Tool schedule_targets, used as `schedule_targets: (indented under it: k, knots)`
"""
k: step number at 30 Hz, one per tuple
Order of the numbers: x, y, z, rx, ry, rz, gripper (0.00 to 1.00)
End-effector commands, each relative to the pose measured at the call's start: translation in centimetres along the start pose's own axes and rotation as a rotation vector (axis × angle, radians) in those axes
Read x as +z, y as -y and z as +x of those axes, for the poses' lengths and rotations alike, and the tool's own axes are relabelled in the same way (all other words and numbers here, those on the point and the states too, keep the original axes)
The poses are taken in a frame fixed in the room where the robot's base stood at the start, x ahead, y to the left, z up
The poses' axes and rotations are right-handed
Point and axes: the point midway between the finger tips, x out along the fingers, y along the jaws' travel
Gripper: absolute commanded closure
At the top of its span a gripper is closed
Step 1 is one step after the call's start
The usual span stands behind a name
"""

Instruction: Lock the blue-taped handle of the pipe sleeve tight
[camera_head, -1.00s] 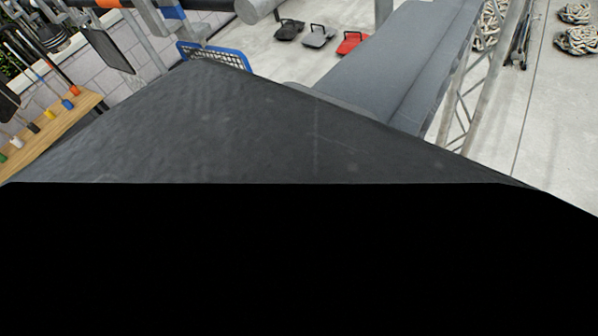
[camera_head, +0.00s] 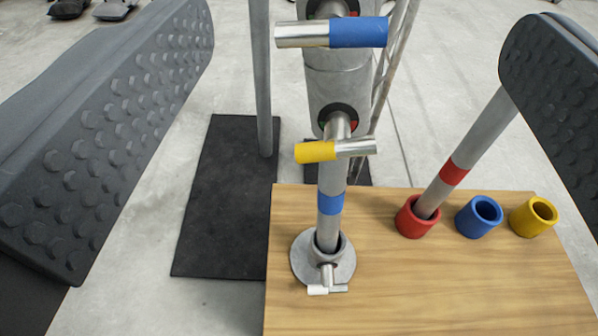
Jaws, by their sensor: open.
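The blue-taped handle (camera_head: 358,33) is near the top middle of the view. It is a short metal bar lying crosswise, bare at its left and wrapped in blue at its right. It sits in front of a grey metal sleeve (camera_head: 337,88). Below is a similar yellow-taped handle (camera_head: 316,152). A pipe (camera_head: 331,180) with a blue band stands in a round flanged socket (camera_head: 345,270) with a small white-tipped handle (camera_head: 318,290). My gripper (camera_head: 360,40) is open, its studded fingers wide apart either side of the handles and touching none. The sleeve's top is cut off.
A wooden board (camera_head: 430,290) fills the lower right. On it stand a red cup (camera_head: 416,218) holding a leaning pipe with a red band (camera_head: 453,172), a blue cup (camera_head: 479,216) and a yellow cup (camera_head: 534,216). A black mat (camera_head: 225,210) and post (camera_head: 261,80) are left.

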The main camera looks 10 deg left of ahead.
Motion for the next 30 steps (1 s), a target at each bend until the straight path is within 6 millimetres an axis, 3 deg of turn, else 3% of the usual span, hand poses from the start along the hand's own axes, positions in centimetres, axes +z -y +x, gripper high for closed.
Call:
schedule_targets:
  k: [1,4,11,17,30]
  knots:
    - [1.5,0.5,-0.9,0.003,-0.009,-0.027,0.24]
    - [3.3,0.9,-2.1,0.013,-0.029,-0.067,0.24]
    - [4.5,1.0,-2.7,0.025,-0.053,-0.101,0.24]
    - [4.3,0.9,-0.2,0.027,-0.057,-0.098,0.24]
    - [4.2,0.7,7.3,0.026,-0.052,-0.097,0.24]
